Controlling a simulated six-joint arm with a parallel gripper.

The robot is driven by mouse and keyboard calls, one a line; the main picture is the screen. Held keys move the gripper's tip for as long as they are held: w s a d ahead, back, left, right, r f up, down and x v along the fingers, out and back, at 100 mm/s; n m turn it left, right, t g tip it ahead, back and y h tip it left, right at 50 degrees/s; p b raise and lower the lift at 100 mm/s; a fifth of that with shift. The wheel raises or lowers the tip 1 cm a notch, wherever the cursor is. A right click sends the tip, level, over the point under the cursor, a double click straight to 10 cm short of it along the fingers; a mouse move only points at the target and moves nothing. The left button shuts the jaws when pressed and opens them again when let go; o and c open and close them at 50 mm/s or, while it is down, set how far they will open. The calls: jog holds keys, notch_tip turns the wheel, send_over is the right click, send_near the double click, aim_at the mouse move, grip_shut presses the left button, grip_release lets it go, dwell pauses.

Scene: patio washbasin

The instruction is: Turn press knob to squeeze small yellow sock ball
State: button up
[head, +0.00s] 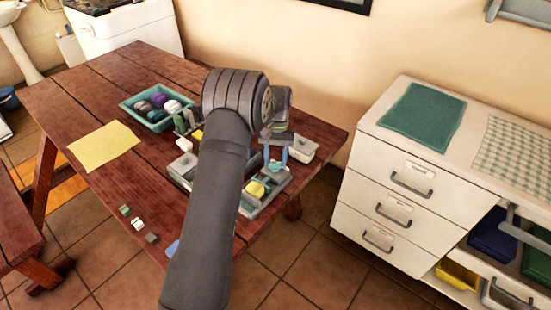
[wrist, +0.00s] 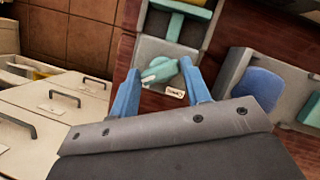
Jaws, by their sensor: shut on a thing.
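The small yellow sock ball (head: 255,188) sits in the grey press tray (head: 247,211) at the table's right end, in the head view. My gripper (head: 275,160) is above and behind it, at the press. In the wrist view my gripper (wrist: 160,72) has its blue fingers on either side of the teal press knob (wrist: 164,70), shut on it. The knob has a pale pointer turned to the lower left, and a small label with red marking lies beside it. In the head view my arm hides part of the press. The sock ball cannot be made out in the wrist view.
A teal tray (head: 128,106) of rolled socks and a yellow cloth (head: 103,146) lie on the wooden table. A white lidded box (head: 303,149) stands just right of my gripper. A white drawer cabinet (head: 395,180) is at right.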

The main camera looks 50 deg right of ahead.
dwell(0.4)
jog(key=o, duration=0.9)
jog(key=shift+o, duration=0.2)
jog(key=v, duration=1.7)
jog(key=shift+r, duration=0.15)
jog(key=shift+d, duration=0.1)
